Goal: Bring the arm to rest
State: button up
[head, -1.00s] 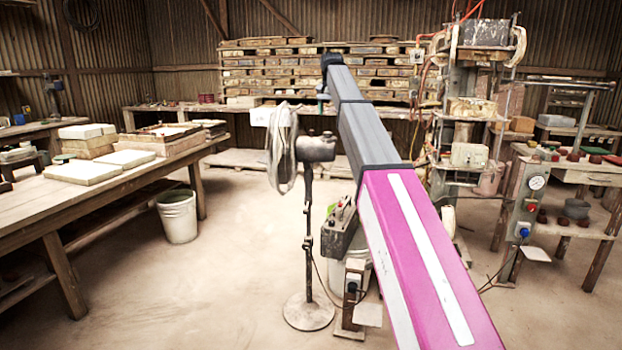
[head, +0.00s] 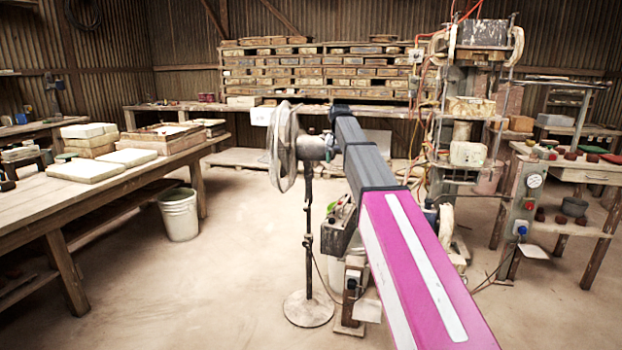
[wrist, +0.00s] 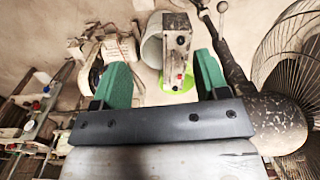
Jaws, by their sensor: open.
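My arm, pink near me and grey farther out, reaches forward through the middle of the head view (head: 420,265). The standing fan (head: 307,200) is just left of the arm's far end. In the wrist view the fan's cage and speckled motor housing (wrist: 277,122) fill the right side, close to the right finger; I cannot tell the exact gap.
The press (head: 470,150) stands right of the arm, with a control post (head: 520,215) and side table. A long workbench (head: 50,205) with slabs lines the left, a white bucket (head: 179,214) beside it. Floor between bench and fan is clear.

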jog(key=s+d+f+n, duration=0.1)
jog(key=s+d+f, duration=0.1)
jog(key=s+f, duration=0.75)
jog(key=s+d+f, duration=0.2)
jog(key=s+f, duration=0.4)
jog(key=f, duration=0.6)
jog(key=s+d+f+n, duration=0.1)
jog(key=s+d+f, duration=0.1)
jog(key=s+f, duration=0.65)
jog(key=s+d+f, duration=0.2)
jog(key=s+f, duration=0.7)
jog(key=s, duration=0.2)
jog(key=shift+s+d+f, duration=0.15)
jog(key=shift+d+f, duration=0.05)
jog(key=shift+f, duration=0.2)
